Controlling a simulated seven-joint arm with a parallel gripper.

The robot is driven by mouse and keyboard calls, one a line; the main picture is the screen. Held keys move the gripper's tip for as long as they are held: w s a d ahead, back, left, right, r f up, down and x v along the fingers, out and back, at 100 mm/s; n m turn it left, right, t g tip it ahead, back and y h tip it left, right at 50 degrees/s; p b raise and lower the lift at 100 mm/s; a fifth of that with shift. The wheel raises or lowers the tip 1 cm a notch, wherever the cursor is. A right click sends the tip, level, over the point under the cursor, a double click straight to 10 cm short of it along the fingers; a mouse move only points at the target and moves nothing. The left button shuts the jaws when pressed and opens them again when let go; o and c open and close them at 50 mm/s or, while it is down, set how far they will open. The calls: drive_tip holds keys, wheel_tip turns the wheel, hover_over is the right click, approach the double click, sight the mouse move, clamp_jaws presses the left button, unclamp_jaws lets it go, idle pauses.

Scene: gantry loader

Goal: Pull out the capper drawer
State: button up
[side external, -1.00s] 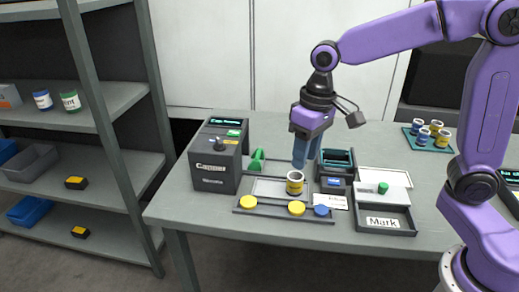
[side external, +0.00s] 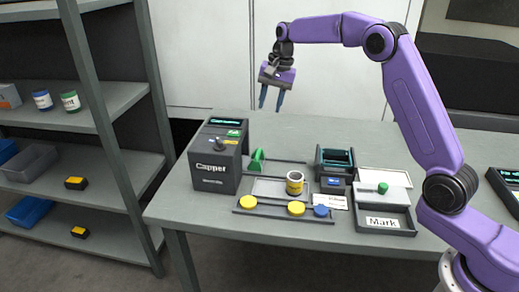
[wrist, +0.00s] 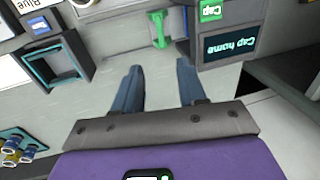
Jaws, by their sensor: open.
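The capper (side external: 214,158) is a dark grey box at the left end of the table, with a lit display on top and a green button. It also shows in the wrist view (wrist: 229,44), with its "Cap home" display. A jar with a yellow label (side external: 295,183) stands on the tray's right part. My gripper (side external: 271,108) is open and empty, high above the table's back, apart from the capper and handle.
A rail with two yellow caps (side external: 297,208) and a blue cap (side external: 321,211) lies in front. The table's back middle is clear. A shelf (side external: 95,95) stands at the left.

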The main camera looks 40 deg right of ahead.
sight(258, 153)
drive_tip(key=f, duration=0.5)
drive_tip(key=w+a+f, duration=0.1)
drive_tip(key=f, duration=0.5)
drive_tip(key=w+a+f, duration=0.1)
drive_tip(key=f, duration=0.5)
drive_tip(key=shift+w+a, duration=0.1)
drive_tip(key=shift+w, duration=0.15)
clamp_jaws()
